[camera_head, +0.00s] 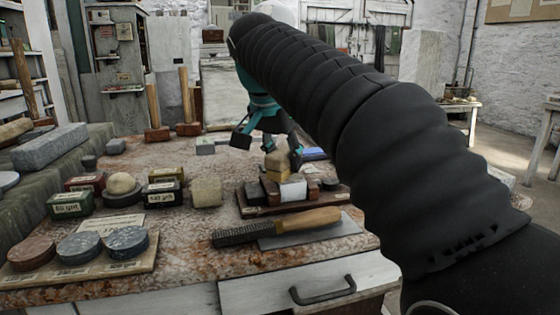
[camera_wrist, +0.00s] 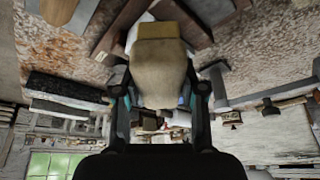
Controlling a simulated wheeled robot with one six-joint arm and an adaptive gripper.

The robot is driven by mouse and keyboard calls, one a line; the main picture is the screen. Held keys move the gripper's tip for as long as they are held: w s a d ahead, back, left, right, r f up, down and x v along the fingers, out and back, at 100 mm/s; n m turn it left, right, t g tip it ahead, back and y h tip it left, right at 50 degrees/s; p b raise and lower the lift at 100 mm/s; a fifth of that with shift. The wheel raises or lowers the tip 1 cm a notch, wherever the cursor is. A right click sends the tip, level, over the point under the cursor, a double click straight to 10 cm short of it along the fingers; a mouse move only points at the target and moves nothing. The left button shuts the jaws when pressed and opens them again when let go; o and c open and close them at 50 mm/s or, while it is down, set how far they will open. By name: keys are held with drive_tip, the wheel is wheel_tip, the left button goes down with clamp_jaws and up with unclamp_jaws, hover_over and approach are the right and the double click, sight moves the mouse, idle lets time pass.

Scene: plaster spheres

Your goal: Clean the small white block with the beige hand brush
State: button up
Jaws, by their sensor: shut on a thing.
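The small white block (camera_head: 293,188) sits among dark reddish-brown pieces on a wooden tray (camera_head: 247,211) in the head view. In the wrist view, a white patch beside the brush may be the block, mostly hidden. The beige hand brush (camera_head: 278,160) is just above and behind the block. In the wrist view the brush (camera_wrist: 160,75) fills the space between my fingers, its yellowish bristle end (camera_wrist: 158,32) pointing away from my palm. My gripper (camera_head: 268,148) is shut on the brush, which also shows between the fingertips in the wrist view. I cannot tell if bristles touch the block.
A rasp with a wooden handle (camera_head: 305,219) lies on a grey sheet in front of the tray. Mallets (camera_head: 156,120) stand behind. The front left tabletop is partly bare.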

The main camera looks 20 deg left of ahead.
drive_tip(key=shift+w+r, duration=0.1)
drive_tip(key=shift+r, duration=1.2)
drive_tip(key=shift+r, duration=0.15)
drive_tip(key=shift+r, duration=1.9)
